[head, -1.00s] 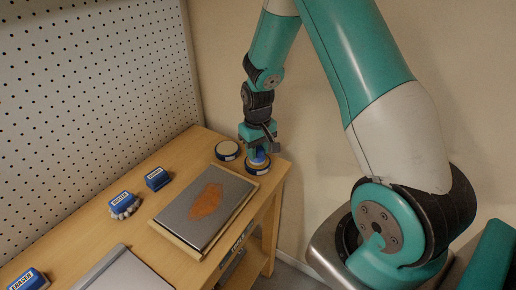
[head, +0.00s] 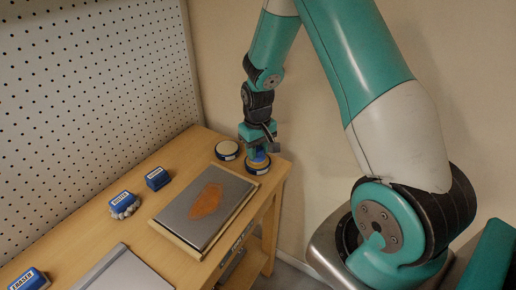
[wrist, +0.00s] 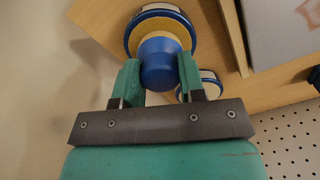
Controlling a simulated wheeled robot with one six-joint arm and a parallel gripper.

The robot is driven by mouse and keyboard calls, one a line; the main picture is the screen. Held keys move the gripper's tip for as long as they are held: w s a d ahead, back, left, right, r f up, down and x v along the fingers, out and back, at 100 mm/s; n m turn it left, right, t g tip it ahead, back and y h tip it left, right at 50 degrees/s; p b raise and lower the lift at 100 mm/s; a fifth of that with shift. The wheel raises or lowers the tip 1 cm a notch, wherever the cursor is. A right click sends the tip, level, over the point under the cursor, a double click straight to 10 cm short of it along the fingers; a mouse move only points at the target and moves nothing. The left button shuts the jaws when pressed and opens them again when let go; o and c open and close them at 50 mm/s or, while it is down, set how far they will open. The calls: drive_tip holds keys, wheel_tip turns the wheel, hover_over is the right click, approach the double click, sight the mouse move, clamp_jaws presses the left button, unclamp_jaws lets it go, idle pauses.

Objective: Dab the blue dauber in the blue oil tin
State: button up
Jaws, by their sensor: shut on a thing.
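My gripper (wrist: 160,80) is shut on the blue dauber (wrist: 158,66) in the wrist view, with a green finger on each side of it. The dauber is directly over a round, dark blue tin (head: 258,168) near the bench's far right corner. In the wrist view this tin (wrist: 133,35) shows a tan inside and a pale label. The dauber's lower end looks down at or in the tin; I cannot tell how deep. A second round tin (head: 227,150) with a pale top stands just left of it in the head view.
A grey plate with an orange-brown patch (head: 207,203) lies on a wooden board in front of the tins. Blue blocks (head: 158,178), (head: 123,204) and (head: 28,280) stand along the left. A pegboard (head: 90,90) rises behind the bench.

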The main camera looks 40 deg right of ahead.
sight(258, 149)
drive_tip(key=shift+r+p, duration=2.95)
drive_tip(key=shift+r, duration=0.6)
drive_tip(key=shift+f, duration=0.1)
